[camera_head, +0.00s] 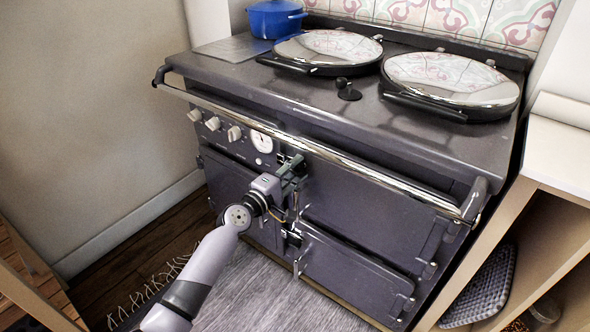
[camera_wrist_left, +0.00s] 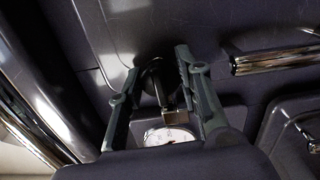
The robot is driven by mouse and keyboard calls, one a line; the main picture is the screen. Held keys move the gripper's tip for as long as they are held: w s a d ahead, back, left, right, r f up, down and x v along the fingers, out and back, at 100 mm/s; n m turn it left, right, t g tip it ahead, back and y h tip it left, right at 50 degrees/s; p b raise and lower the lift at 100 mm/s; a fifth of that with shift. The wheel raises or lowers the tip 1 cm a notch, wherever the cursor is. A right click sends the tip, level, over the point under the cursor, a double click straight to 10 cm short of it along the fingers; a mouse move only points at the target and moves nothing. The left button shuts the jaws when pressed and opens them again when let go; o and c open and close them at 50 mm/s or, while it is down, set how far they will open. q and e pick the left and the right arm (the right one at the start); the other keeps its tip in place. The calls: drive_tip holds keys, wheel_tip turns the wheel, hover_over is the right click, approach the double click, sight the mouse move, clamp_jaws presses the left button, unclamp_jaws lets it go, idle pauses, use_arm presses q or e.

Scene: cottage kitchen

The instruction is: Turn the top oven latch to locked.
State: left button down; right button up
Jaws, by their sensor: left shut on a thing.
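The dark stove fills the head view. Its top oven door (camera_head: 365,212) is closed, below the chrome rail. My left gripper (camera_head: 291,168) is at the upper left edge of this door, shut on the top oven latch. In the left wrist view, the two fingers of my gripper (camera_wrist_left: 157,72) stand on either side of the dark latch (camera_wrist_left: 154,84), with a metal piece next to it. The fingers hide most of the latch in the head view, so I cannot tell its angle. My right gripper is in neither view.
The chrome rail (camera_head: 330,152) runs across the stove front, just above my gripper. A lower door (camera_head: 350,274) with its own latch (camera_head: 293,238) sits below. Knobs (camera_head: 213,124) and a round gauge (camera_head: 262,142) are at the left. Open shelving (camera_head: 556,150) stands close on the right.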

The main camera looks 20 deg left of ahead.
use_arm(q)
drive_tip(key=c, duration=1.2)
unclamp_jaws()
drive_tip(key=shift+o, duration=0.2)
drive_tip(key=v, duration=1.2)
